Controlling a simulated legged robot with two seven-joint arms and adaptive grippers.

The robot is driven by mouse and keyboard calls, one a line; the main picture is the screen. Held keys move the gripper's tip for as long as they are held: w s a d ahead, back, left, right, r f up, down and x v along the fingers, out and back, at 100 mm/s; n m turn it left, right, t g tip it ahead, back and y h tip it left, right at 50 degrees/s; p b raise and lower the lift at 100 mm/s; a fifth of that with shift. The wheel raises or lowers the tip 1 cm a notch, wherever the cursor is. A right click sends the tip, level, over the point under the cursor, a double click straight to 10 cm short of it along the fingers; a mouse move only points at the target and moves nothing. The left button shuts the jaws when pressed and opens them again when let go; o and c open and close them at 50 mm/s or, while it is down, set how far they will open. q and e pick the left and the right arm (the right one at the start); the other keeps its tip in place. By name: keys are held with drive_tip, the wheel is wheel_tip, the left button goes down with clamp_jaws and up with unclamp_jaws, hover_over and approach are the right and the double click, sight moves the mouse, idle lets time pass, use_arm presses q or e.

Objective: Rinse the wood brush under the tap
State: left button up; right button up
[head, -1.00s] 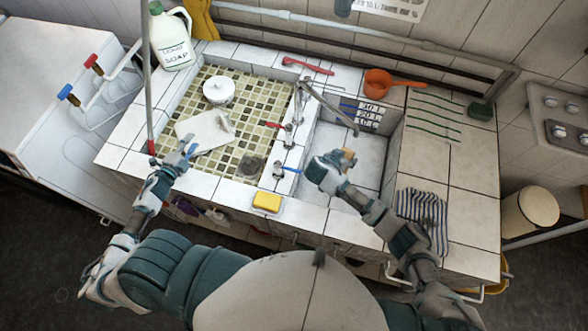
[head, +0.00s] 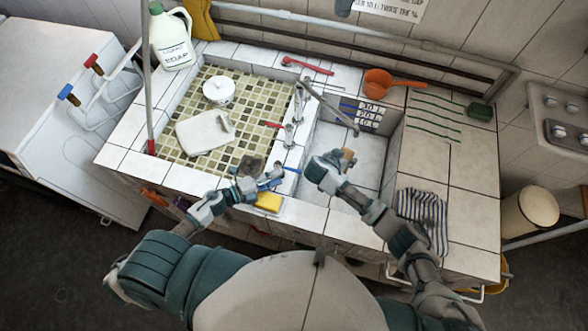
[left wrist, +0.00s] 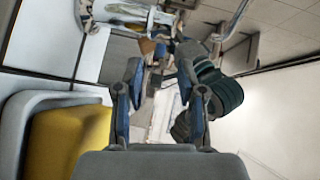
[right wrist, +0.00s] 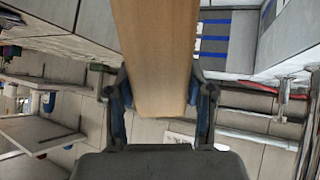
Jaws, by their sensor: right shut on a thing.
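The wood brush (head: 348,157) is in my right gripper (head: 341,160), which is shut on it above the right basin. In the right wrist view its plain wooden body (right wrist: 157,50) stands between the fingers (right wrist: 160,100). The tap (head: 330,108) has a grey spout reaching over the right basin; its end is above and slightly right of the brush, and I see no water from it. My left gripper (head: 275,177) is open at the blue tap lever (head: 290,169); contact is unclear. In the left wrist view the fingers (left wrist: 163,88) are apart with nothing clearly held between them.
A yellow sponge (head: 269,202) sits just below my left gripper. A red tap lever (head: 274,125) is further back. A striped cloth (head: 423,215) lies right of my right arm.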

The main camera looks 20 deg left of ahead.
sight(294, 169)
use_arm(q)
drive_tip(key=x, duration=0.7)
drive_tip(key=shift+w+d, duration=0.2)
drive_tip(key=shift+w, duration=0.1)
clamp_jaws()
